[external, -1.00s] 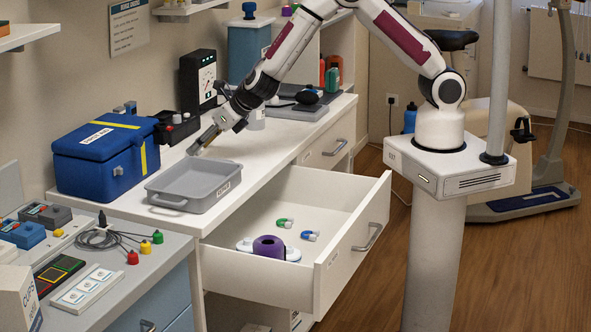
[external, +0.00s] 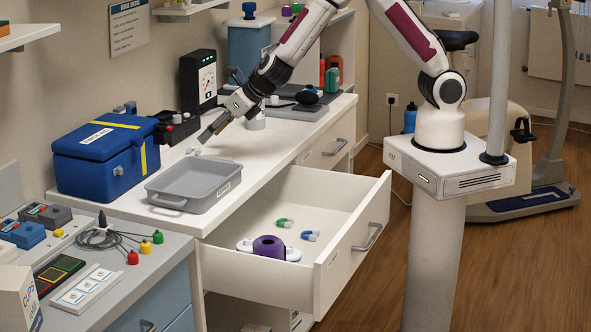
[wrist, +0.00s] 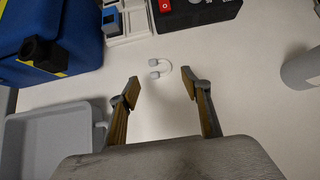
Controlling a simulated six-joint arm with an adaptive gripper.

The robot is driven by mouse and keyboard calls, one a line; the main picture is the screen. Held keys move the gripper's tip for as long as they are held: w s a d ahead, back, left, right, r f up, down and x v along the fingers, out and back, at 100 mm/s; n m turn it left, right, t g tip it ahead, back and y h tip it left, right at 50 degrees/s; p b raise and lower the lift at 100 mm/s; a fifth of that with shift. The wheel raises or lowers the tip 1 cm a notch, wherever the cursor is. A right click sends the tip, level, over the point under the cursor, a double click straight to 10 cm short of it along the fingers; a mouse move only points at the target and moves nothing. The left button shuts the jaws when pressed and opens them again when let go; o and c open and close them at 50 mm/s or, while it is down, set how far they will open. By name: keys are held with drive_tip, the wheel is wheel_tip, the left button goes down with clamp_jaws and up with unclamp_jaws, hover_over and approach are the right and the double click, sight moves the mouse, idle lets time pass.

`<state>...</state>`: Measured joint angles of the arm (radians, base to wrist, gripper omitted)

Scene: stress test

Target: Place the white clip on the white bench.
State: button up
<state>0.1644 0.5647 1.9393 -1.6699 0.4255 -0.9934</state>
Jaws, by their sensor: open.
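The white clip (wrist: 160,67) is a small U shape with grey ends. It lies on the white bench (wrist: 240,75), just beyond my fingertips in the wrist view. In the external view the clip (external: 196,151) is a small pale spot on the bench top (external: 235,150), behind the grey tray. My gripper (wrist: 160,83) is open, with its two fingers spread apart and nothing between them. In the external view my gripper (external: 205,136) is tilted down a little above and right of the clip, apart from it.
The grey tray (external: 193,205) and blue box (external: 95,170) stand left of the clip; a black device (external: 177,126) is behind it. A grey cylinder (wrist: 302,70) is at right.

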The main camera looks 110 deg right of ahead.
drive_tip(key=v, duration=0.6)
drive_tip(key=shift+r, duration=0.2)
drive_tip(key=shift+s+a, duration=0.1)
drive_tip(key=shift+s, duration=0.05)
drive_tip(key=shift+r, duration=0.1)
idle(0.4)
drive_tip(key=s+a+r+m+g, duration=0.1)
drive_tip(key=s+a+r+m, duration=0.1)
drive_tip(key=s+r+m, duration=0.55)
drive_tip(key=s+a+r+m, duration=0.2)
drive_tip(key=s+r+m, duration=0.3)
drive_tip(key=s+m, duration=0.4)
drive_tip(key=s+a+m+y, duration=0.6)
drive_tip(key=s+a+m, duration=0.4)
drive_tip(key=s, duration=0.8)
drive_tip(key=a, duration=0.3)
drive_tip(key=shift+a+r, duration=0.4)
